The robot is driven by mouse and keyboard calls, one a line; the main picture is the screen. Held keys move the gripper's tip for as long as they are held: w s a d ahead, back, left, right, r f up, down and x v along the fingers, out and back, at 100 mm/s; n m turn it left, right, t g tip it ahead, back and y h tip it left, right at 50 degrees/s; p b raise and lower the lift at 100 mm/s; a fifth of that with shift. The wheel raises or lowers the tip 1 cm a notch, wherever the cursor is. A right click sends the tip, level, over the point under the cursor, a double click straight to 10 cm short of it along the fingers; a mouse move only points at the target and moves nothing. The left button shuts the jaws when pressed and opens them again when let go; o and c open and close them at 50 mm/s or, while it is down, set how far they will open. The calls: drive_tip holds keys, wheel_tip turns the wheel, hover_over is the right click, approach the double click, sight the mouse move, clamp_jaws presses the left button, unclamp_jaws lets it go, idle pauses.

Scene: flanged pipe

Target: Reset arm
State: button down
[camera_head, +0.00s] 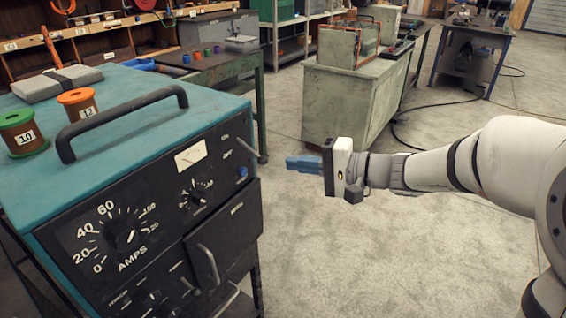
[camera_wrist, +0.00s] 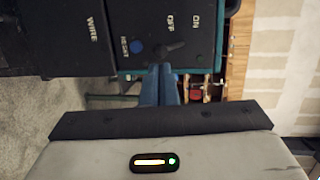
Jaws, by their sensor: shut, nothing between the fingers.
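My gripper (camera_head: 289,163) has blue fingers and a white body. It is in mid-air to the right of the teal and black welding machine (camera_head: 150,190). The fingers are together with nothing between them, and they point left toward the machine. In the wrist view my gripper (camera_wrist: 160,72) has its fingers side by side below the machine's black panel (camera_wrist: 92,58). A blue button (camera_wrist: 137,47) and a dark switch (camera_wrist: 172,48) sit on that panel beside the words RESET, OFF and ON. In the head view a gap shows between the fingertips and the machine.
A green spool (camera_head: 22,134) and an orange spool (camera_head: 78,104) stand on the machine's top by its black handle (camera_head: 122,120). A grey-green cabinet (camera_head: 350,100) stands behind my gripper. A workbench (camera_head: 215,66) is at the back left. Open concrete floor (camera_head: 330,260) lies below my arm.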

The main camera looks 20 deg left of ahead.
drive_tip(key=d+r, duration=0.2)
drive_tip(key=d, duration=0.7)
drive_tip(key=s+d+f+g+h+p, duration=0.1)
drive_tip(key=s+d+f+h+p, duration=0.3)
drive_tip(key=s+d+h, duration=0.5)
drive_tip(key=s+d+r+n+t+h+p, duration=0.1)
drive_tip(key=s+d+h+p, duration=0.4)
drive_tip(key=d, duration=0.7)
drive_tip(key=shift+s+d+r+t+h+p, duration=0.2)
drive_tip(key=shift+t+h+p, duration=0.15)
drive_tip(key=shift+t+h, duration=0.65)
drive_tip(key=shift+a, duration=0.1)
